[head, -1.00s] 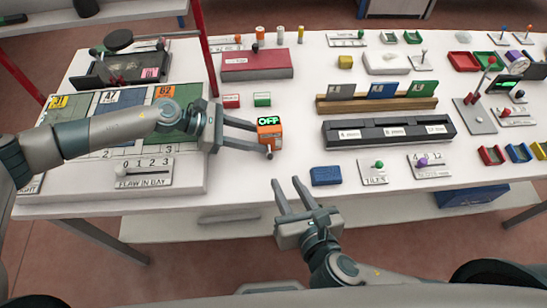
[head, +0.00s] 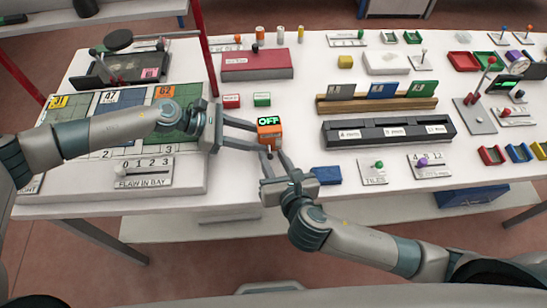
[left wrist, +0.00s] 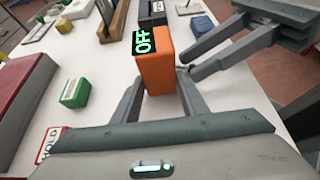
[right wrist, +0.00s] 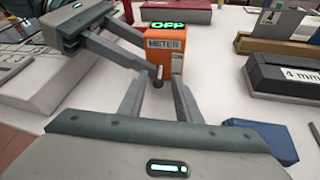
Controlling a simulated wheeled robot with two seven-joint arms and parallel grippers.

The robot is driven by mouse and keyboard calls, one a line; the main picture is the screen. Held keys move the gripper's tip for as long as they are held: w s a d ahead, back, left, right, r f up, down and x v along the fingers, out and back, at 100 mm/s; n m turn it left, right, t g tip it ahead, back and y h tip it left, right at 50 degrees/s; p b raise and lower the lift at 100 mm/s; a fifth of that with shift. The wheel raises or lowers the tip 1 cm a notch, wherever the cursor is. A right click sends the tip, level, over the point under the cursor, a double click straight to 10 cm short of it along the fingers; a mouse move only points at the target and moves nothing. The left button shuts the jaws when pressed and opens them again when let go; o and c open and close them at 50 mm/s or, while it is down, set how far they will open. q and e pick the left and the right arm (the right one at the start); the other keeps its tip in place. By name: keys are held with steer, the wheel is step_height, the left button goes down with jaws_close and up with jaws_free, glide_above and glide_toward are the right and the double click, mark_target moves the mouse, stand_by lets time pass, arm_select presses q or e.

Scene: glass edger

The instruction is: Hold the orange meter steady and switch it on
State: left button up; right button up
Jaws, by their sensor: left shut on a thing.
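The orange meter (head: 268,131) stands upright on the white table, its top display reading OFF in green. It also shows in the left wrist view (left wrist: 168,60) and, with its METER label, in the right wrist view (right wrist: 166,42). My left gripper (head: 256,136) is shut on the meter from its left side. A small grey switch lever (right wrist: 158,76) sticks out of the meter's front face. My right gripper (head: 274,156) is open in front of the meter, with its fingertips on either side of the lever, not visibly closed on it.
A blue block (head: 327,176) lies close to the right of my right gripper. A green block (head: 262,99) and a red block (head: 231,101) sit behind my left gripper. A black slotted rack (head: 388,146) stands to the right of the meter.

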steer(key=shift+c, duration=0.7)
jaws_close()
steer(key=shift+w+d+r+g, duration=0.1)
steer(key=shift+r+g, duration=0.05)
steer(key=shift+g, duration=0.15)
steer(key=shift+r+g, duration=0.25)
steer(key=shift+g, duration=0.15)
steer(key=g, duration=0.1)
steer(key=r+g, duration=0.1)
steer(key=g, duration=0.1)
steer(key=shift+w+r+m+h, duration=0.25)
steer(key=shift+w+m+h, duration=0.05)
steer(key=shift+h, duration=0.1)
arm_select(q)
steer(key=shift+s, duration=0.1)
arm_select(e)
steer(key=g, duration=0.2)
steer(key=w+r+g, duration=0.1)
steer(key=g, duration=0.1)
steer(key=shift+r+g, duration=0.15)
steer(key=shift+g, duration=0.55)
